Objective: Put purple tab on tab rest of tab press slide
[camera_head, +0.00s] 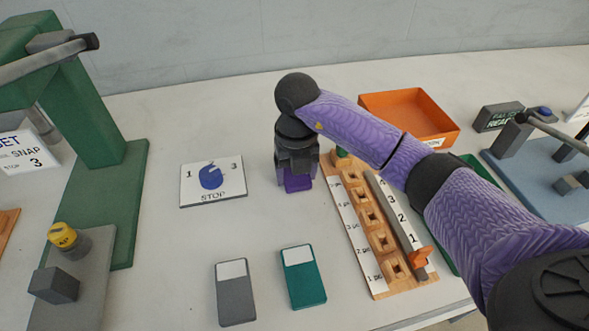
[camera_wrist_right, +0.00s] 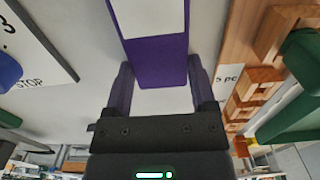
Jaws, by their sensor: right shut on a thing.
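My right gripper (camera_head: 297,172) points down over the table between the STOP dial card and the wooden rack. It is shut on the purple tab (camera_head: 298,185), whose lower end shows below the fingers. In the right wrist view the purple tab (camera_wrist_right: 158,62) with its white label lies between the two fingers (camera_wrist_right: 162,82). The green press (camera_head: 100,150) stands at the left, with a grey slide-like plate (camera_head: 85,285) in front bearing a dark block and a yellow knob. I cannot tell which part is the tab rest. My left gripper is not in view.
A grey tab (camera_head: 236,292) and a teal tab (camera_head: 303,277) lie in front. The wooden rack (camera_head: 380,285) stands right of the gripper, with an orange tray (camera_head: 410,108) behind. The STOP dial card (camera_head: 212,180) is at left. A blue fixture (camera_head: 540,170) stands far right.

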